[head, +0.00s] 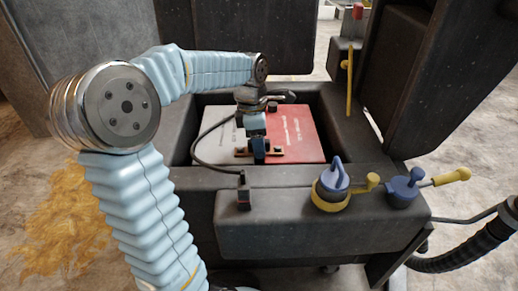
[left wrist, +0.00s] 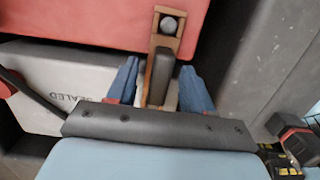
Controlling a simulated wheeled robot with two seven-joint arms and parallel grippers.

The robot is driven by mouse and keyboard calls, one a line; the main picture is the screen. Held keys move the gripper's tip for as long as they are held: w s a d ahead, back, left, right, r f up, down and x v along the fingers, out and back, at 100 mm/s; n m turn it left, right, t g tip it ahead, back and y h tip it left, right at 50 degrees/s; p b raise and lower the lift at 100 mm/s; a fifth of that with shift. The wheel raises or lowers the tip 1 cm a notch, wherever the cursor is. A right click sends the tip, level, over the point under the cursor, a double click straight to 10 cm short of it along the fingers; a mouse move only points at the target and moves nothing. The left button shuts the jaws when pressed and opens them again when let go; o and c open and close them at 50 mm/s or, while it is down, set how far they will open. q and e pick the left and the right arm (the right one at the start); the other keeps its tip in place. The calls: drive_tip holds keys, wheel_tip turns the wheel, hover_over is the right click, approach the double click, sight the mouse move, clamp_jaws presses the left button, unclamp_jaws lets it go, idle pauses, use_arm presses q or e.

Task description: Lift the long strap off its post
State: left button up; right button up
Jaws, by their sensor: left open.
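A flat copper-brown strap (head: 275,153) lies across the red and grey blocks in the open bay, with a dark post near each end. In the left wrist view the strap (left wrist: 182,37) runs up between my fingers, with a round grey post head (left wrist: 169,25) at its far end and a dark upright grip (left wrist: 160,76) on it. My left gripper (head: 259,148) is over the strap's middle. Its blue fingers (left wrist: 158,85) are open, one on each side of the strap and grip; contact cannot be told. The strap's near end is hidden by my gripper. My right gripper is out of view.
The bay's dark walls (head: 345,135) surround the red block (head: 305,125) and grey block (head: 215,145). A black cable (head: 195,150) loops left of my gripper. Blue-and-yellow knobs (head: 333,182) stand on the front ledge. A yellow lever (head: 349,90) stands at the back right.

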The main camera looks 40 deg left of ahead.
use_arm(q)
drive_tip(key=shift+c, duration=0.3)
clamp_jaws()
drive_tip(key=shift+r, duration=0.15)
wheel_tip(320, 180, up, 10)
drive_tip(key=shift+f+p, duration=0.15)
drive_tip(key=shift+p, duration=0.95)
drive_tip(key=shift+r+p, duration=2.2)
drive_tip(key=shift+r, duration=0.15)
